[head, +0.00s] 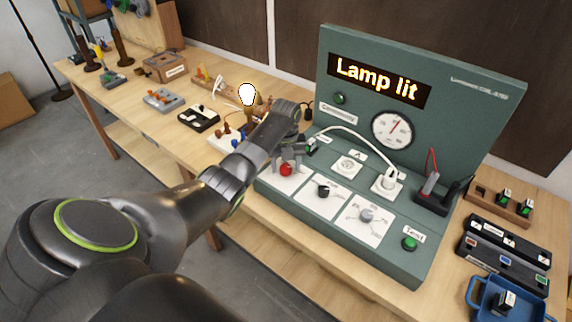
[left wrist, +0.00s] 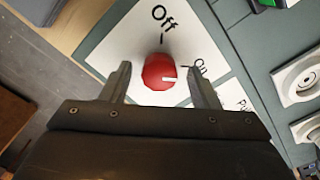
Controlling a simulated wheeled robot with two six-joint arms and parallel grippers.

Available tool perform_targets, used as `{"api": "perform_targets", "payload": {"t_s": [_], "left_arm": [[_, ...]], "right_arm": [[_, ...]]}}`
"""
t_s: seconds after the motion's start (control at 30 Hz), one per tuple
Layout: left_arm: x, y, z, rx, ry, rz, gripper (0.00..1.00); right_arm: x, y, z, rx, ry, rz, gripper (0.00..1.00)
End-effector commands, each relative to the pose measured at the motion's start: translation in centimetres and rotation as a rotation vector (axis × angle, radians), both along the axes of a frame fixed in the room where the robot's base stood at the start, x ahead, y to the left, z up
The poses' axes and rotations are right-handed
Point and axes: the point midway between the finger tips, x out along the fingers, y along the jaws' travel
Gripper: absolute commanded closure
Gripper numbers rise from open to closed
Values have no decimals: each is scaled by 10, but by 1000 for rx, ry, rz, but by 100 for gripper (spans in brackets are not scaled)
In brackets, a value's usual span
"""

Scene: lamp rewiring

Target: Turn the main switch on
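The main switch is a red round knob (head: 286,170) on a white plate at the left end of the green panel's lower deck. In the left wrist view the knob (left wrist: 158,71) has a white mark pointing right, to the "On" side and away from "Off". My left gripper (head: 288,159) is over the knob. In the left wrist view its fingers (left wrist: 161,78) are open on either side of the knob, with gaps showing. My right gripper is in neither view.
The green panel (head: 455,115) has a display reading "Lamp lit" (head: 378,82), a gauge (head: 392,130), more knobs and a green test button (head: 409,243). A bulb (head: 247,95) glows white on the bench. A white cable (head: 345,130) arches over the panel deck. Trays stand at right.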

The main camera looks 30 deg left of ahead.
Motion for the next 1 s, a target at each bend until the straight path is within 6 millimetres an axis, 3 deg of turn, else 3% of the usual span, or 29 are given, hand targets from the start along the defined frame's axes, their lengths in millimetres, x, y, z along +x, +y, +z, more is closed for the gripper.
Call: {"api": "perform_targets", "payload": {"t_s": [0.23,0.37,0.47,0.67,0.8,1.0], "left_arm": [[0,0,2,-1,1,1,45],[1,0,14,1,-2,0,45],[0,0,32,1,-4,0,45],[1,1,82,2,-6,0,45],[0,1,119,2,-4,1,45],[-1,0,149,0,1,1,45]], "right_arm": [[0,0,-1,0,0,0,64],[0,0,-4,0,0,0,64],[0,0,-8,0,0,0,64],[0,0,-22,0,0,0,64],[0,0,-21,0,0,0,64],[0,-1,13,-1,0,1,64]]}}
